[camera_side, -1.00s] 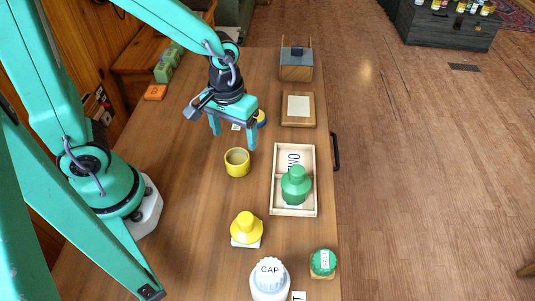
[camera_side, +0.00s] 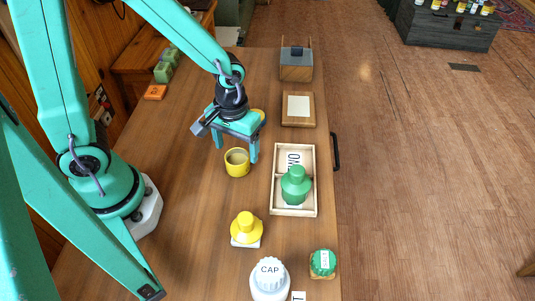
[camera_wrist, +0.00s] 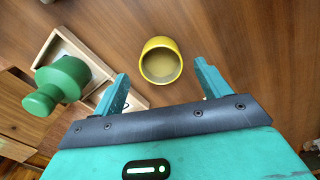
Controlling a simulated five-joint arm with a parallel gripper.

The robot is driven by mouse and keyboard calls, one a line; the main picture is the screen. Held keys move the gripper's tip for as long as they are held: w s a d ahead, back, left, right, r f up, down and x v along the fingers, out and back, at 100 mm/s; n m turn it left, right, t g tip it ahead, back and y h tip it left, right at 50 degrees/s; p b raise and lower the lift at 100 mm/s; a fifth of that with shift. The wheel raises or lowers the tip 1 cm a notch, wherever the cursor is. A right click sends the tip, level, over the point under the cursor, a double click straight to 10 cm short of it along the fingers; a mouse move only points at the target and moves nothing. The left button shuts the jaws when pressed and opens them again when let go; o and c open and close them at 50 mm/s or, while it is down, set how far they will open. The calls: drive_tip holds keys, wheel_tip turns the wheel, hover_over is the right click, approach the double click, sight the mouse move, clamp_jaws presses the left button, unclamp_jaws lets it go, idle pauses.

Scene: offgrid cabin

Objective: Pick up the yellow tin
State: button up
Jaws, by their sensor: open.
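The yellow tin (camera_side: 237,163) is an open, round cup-like tin standing upright on the wooden table, left of the wooden tray. It also shows in the wrist view (camera_wrist: 161,60), ahead of the fingers and between their lines. My gripper (camera_side: 236,154) is open and empty, with its fingers over and close to the tin in the side view. In the wrist view my gripper (camera_wrist: 161,85) has its two fingers spread wide, wider than the tin. I cannot tell the exact height of the fingertips above the table.
A wooden tray (camera_side: 274,190) with a green bottle (camera_side: 296,187) stands right of the tin. A yellow bottle-shaped thing (camera_side: 246,228), a white CAP jar (camera_side: 269,279) and a green-topped jar (camera_side: 323,263) stand nearer the camera. A wooden board (camera_side: 299,110) lies farther back.

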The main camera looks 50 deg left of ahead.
sight(237, 159)
drive_tip(key=shift+f, duration=0.15)
drive_tip(key=shift+a+f, duration=0.1)
drive_tip(key=shift+f, duration=2.35)
drive_tip(key=c, duration=1.2)
